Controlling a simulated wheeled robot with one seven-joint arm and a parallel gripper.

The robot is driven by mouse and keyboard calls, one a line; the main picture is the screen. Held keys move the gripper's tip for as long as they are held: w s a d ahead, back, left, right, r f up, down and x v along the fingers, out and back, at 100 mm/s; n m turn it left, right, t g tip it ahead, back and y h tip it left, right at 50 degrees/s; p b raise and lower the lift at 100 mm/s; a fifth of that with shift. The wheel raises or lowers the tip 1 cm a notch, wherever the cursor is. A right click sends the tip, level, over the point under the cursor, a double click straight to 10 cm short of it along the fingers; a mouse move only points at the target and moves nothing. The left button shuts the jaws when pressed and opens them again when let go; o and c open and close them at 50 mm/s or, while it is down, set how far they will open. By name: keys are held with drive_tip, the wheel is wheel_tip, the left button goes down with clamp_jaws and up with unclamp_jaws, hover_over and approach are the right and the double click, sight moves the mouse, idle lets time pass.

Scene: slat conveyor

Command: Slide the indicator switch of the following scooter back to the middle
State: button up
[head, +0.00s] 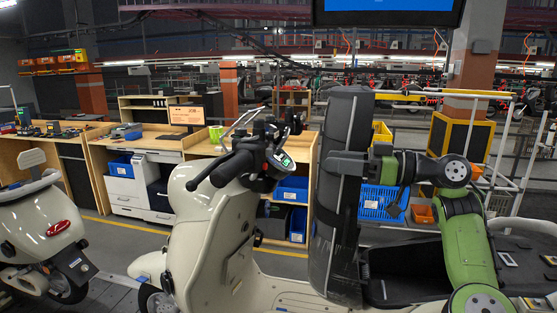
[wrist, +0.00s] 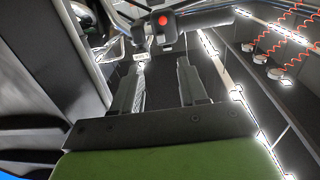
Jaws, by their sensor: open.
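A cream scooter (head: 215,225) stands in the middle of the head view. The wrist view shows a black switch housing with a red button (wrist: 163,20) at the top, beyond the fingertips. The indicator switch slider and its position cannot be made out. My gripper (wrist: 162,64) is open and empty, its two fingers apart and clear of the housing.
Another cream scooter (head: 35,215) with a red lamp stands at the left. An open dark compartment (head: 405,268) lies below the upright seat. Wooden workbenches (head: 130,150) with blue bins stand behind. A screen (head: 388,10) hangs at the top.

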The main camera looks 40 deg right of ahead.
sight(265, 156)
drive_tip(key=b+x, duration=0.1)
drive_tip(key=x, duration=1.2)
drive_tip(key=shift+s+f, duration=0.1)
drive_tip(key=shift+f, duration=0.05)
drive_tip(key=shift+s, duration=0.1)
clamp_jaws()
